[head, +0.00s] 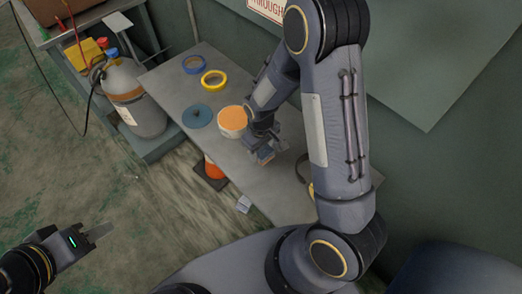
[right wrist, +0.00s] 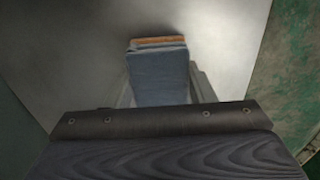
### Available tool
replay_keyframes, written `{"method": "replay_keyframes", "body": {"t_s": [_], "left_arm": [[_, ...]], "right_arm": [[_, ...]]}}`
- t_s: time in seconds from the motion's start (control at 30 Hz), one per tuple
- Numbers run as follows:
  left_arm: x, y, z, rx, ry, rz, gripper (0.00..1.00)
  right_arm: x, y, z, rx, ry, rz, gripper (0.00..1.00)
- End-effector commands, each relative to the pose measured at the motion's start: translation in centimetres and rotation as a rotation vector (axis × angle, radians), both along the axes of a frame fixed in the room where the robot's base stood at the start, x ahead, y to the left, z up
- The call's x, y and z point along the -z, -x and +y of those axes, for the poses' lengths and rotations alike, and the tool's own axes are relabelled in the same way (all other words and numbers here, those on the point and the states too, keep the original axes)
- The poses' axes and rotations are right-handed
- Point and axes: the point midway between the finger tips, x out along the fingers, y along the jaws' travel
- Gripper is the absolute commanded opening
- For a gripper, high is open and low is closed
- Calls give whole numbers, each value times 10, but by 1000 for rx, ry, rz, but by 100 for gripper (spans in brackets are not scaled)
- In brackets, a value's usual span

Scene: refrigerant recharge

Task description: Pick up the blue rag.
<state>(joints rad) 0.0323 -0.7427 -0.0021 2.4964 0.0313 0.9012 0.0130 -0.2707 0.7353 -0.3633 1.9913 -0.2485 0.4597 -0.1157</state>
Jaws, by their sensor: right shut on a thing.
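The blue rag (right wrist: 158,75) shows in the right wrist view as a folded blue block with an orange-brown layer along its far edge. It sits between the fingers of my right gripper (right wrist: 160,92), which is shut on it. In the head view my right gripper (head: 265,155) is low over the grey bench, and only a small part of what it holds shows. Whether the rag touches the bench is hard to tell. My left gripper (head: 98,234) is at the lower left, away from the bench over the floor; its finger gap is unclear.
The grey bench (head: 165,85) holds a blue tape roll (head: 194,64), a yellow tape roll (head: 214,80), a blue disc (head: 197,116) and an orange-topped white tub (head: 232,121) beside my right gripper. A grey gas cylinder (head: 135,100) stands left. An orange cone-like object (head: 213,170) is below the bench edge.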

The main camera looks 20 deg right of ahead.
Motion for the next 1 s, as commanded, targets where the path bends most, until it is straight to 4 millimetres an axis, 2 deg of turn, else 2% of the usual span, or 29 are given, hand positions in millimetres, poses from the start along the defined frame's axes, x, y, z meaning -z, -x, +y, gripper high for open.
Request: {"method": "replay_keyframes", "body": {"t_s": [0.1, 0.4, 0.7, 1.0], "left_arm": [[5, 0, 0, 0, 0, 0, 36], [7, 0, 0, 0, 0, 0, 36], [14, 0, 0, 0, 0, 0, 36], [16, 0, 0, 0, 0, 0, 36]], "right_arm": [[-19, -1, 0, 0, -1, -7, 24], [-77, -23, 46, -3, -3, -8, 24], [-101, -48, 98, -3, 0, -3, 24], [-115, -59, 124, 0, -1, -2, 24]]}}
